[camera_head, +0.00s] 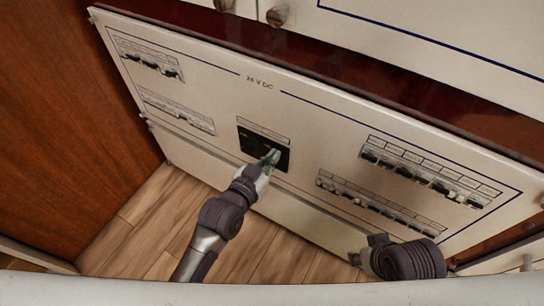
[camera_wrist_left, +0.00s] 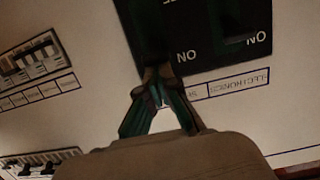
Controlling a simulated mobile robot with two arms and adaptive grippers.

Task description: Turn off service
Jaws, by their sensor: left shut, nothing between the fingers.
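The white 24 V DC panel (camera_head: 310,125) carries a black breaker block (camera_head: 248,137) with a label strip above it. In the left wrist view the block (camera_wrist_left: 205,50) appears upside down, with two switches marked ON. One label reads ELECTRONICS (camera_wrist_left: 240,83); the label beside it is mostly covered by my fingers, with only its first letters showing. My left gripper (camera_head: 272,156) is shut and empty, its tips at the block's lower right part. In the left wrist view its fingers (camera_wrist_left: 158,75) hide the lower part of one switch. The positions of the levers are hard to tell.
Rows of small breakers stand at the panel's left (camera_head: 150,63) and right (camera_head: 425,178). My right arm (camera_head: 405,260) is low at the right, in front of the panel; its fingers are not clear. A wooden wall (camera_head: 70,120) stands at the left, above wood flooring (camera_head: 150,210).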

